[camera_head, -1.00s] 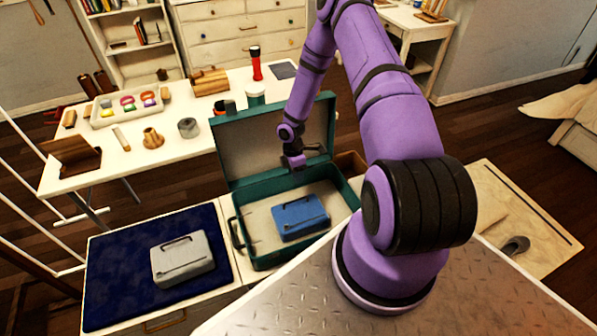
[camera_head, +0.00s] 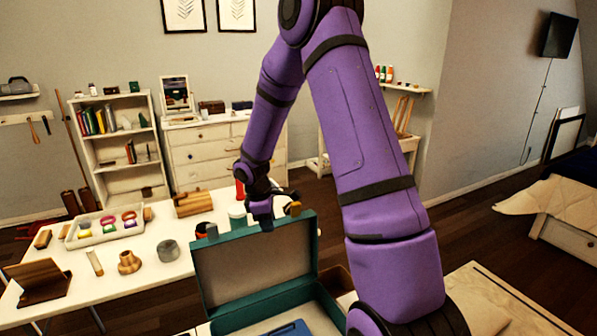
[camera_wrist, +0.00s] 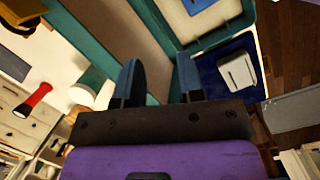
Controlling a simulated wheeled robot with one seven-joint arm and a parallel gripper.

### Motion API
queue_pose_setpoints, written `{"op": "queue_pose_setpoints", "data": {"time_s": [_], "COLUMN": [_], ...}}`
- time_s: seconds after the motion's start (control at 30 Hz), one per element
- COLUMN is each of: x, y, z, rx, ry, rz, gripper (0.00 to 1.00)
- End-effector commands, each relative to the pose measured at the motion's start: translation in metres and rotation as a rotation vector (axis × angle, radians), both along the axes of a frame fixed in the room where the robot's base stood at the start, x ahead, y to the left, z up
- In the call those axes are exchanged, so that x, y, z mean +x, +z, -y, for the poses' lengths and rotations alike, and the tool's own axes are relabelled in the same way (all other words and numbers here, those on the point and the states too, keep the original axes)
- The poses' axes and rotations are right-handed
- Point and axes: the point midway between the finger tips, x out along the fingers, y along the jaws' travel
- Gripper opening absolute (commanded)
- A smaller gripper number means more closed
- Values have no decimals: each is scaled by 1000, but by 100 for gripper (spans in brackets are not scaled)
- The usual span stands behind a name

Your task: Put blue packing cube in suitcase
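The blue packing cube (camera_head: 290,328) lies inside the open teal suitcase (camera_head: 262,305), cut off by the bottom edge of the head view. A blue edge of it (camera_wrist: 198,5) shows at the top of the wrist view, inside the suitcase (camera_wrist: 240,24). The suitcase lid stands up at the back. My gripper (camera_head: 265,222) is raised near the top of the lid, apart from the cube. In the wrist view my gripper (camera_wrist: 158,75) has its two fingers spread with nothing between them.
A grey packing cube (camera_wrist: 238,72) lies on a dark blue surface (camera_wrist: 212,78) beside the suitcase.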

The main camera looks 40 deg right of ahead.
Motion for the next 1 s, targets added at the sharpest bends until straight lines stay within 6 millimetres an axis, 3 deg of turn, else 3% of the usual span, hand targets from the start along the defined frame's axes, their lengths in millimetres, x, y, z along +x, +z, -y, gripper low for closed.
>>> {"op": "queue_pose_setpoints", "data": {"time_s": [0.03, 0.2, 0.5, 0.8, 1.0], "x": [-4, -23, -76, -146, -198], "y": [24, 87, 181, 248, 277], "z": [-5, -23, -58, -92, -112], "rx": [-15, -41, -34, 45, 136], "ry": [-28, -138, -334, -521, -639], "rz": [29, 111, 263, 409, 492], "gripper": [35, 35, 35, 35, 35]}}
